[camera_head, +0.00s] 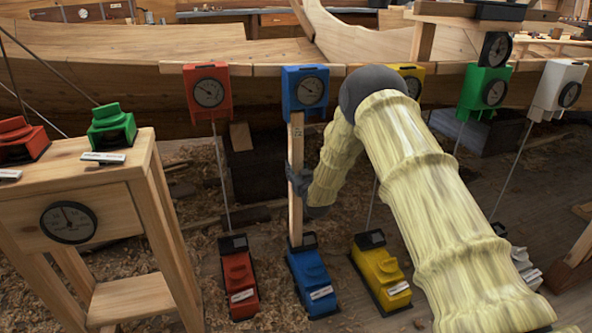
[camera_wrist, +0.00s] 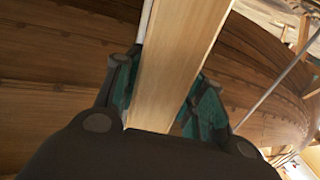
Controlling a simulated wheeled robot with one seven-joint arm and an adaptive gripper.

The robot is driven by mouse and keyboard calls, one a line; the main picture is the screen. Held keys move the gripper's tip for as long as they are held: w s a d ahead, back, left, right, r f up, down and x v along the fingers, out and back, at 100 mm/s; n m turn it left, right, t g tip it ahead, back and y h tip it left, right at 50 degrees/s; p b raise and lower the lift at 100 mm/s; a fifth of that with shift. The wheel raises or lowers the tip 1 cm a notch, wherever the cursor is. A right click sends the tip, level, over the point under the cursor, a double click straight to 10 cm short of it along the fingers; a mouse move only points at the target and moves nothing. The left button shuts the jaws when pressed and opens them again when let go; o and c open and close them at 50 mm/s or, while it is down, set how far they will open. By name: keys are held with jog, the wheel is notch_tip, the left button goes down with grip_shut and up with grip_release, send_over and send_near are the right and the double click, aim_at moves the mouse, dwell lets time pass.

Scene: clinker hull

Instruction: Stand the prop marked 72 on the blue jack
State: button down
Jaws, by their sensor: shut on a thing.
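A pale wooden prop (camera_head: 296,215) stands about upright, with a small dark mark near its top that is too small to read surely. My gripper (camera_head: 298,181) is shut on the prop around its middle; in the wrist view the prop (camera_wrist: 176,70) runs between both fingers. The blue jack (camera_head: 311,272) is on the floor, with a white label. The prop's lower end meets the jack's dark head in the picture; I cannot tell whether it touches. Its upper end is just under the blue gauge block (camera_head: 305,90) on the hull, and contact there is unclear.
A red jack (camera_head: 239,283) and a yellow jack (camera_head: 380,273) flank the blue one. Thin rods rise beside them. A wooden stand (camera_head: 135,185) at left holds a green jack (camera_head: 112,128) and a red jack (camera_head: 22,140). The hull (camera_head: 150,85) spans above; shavings cover the floor.

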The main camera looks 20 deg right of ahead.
dwell(0.3)
jog(key=c, duration=0.8)
grip_release()
jog(key=shift+f, duration=0.1)
jog(key=s, duration=1.2)
jog(key=shift+d, duration=0.2)
jog(key=shift+s+d+p, duration=0.1)
jog(key=shift+s+p, duration=0.7)
jog(key=shift+s, duration=1.65)
